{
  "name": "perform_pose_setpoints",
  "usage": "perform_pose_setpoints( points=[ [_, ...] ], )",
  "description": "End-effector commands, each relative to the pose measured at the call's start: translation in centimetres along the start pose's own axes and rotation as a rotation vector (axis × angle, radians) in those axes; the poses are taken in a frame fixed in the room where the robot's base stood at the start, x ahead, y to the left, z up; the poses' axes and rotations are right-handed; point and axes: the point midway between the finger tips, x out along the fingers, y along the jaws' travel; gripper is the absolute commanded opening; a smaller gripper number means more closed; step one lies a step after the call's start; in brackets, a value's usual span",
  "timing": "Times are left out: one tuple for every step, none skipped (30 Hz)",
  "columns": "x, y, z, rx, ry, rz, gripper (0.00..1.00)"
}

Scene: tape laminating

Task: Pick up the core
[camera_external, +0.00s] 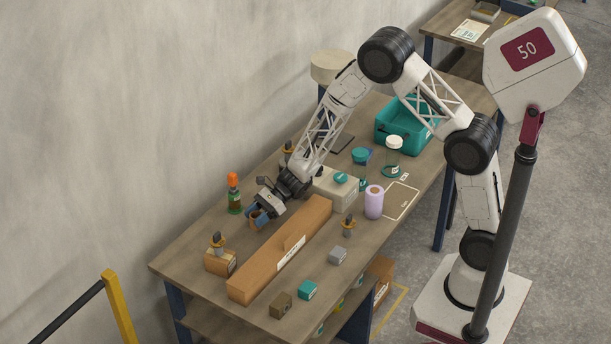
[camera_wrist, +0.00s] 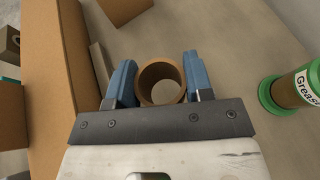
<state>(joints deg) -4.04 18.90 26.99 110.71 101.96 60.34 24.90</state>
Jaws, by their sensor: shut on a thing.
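The core is a short brown cardboard tube (camera_wrist: 143,82), seen end-on with its round opening facing the camera in the wrist view. It stands between the two blue fingers of my gripper (camera_wrist: 159,68), one finger on each side. My gripper is shut on it. In the external view, my gripper (camera_external: 259,212) is low over the far left part of the workbench, and the core (camera_external: 257,220) shows small and brown between the blue fingers. I cannot tell whether the core still touches the bench.
A long cardboard box (camera_external: 282,250) lies close to the right of my gripper. A lilac roll (camera_external: 374,202) and small blocks stand farther right.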

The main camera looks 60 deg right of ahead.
Motion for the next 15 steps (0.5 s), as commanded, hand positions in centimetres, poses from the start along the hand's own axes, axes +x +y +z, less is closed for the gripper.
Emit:
perform_pose_setpoints(
  points=[
    [-0.3,0.0,0.8,-0.002,-0.001,-0.001,0.25],
    [-0.5,0.0,1.2,-0.002,-0.001,-0.001,0.25],
    [-0.8,0.0,1.9,-0.003,-0.001,-0.001,0.25],
    [-1.0,0.0,2.4,-0.003,-0.001,-0.001,0.25],
    [-1.2,0.0,2.9,-0.003,-0.001,-0.001,0.25],
    [-1.4,0.0,3.5,-0.003,-0.001,-0.001,0.25],
    [-1.7,0.0,4.0,-0.003,-0.001,-0.001,0.25],
    [-1.9,-0.1,4.6,-0.003,-0.001,-0.002,0.25],
    [-2.2,-0.1,5.3,-0.004,-0.001,-0.002,0.25],
    [-2.4,-0.1,5.8,-0.004,-0.001,-0.002,0.25],
    [-2.6,-0.1,6.4,-0.004,-0.001,-0.001,0.25],
    [-2.9,-0.1,7.1,-0.004,-0.001,-0.002,0.25],
    [-3.1,-0.1,7.6,-0.004,-0.001,-0.002,0.25],
    [-3.3,-0.1,8.1,-0.003,-0.001,-0.002,0.25],
    [-3.6,0.0,8.7,-0.003,-0.001,-0.002,0.25]
  ],
)
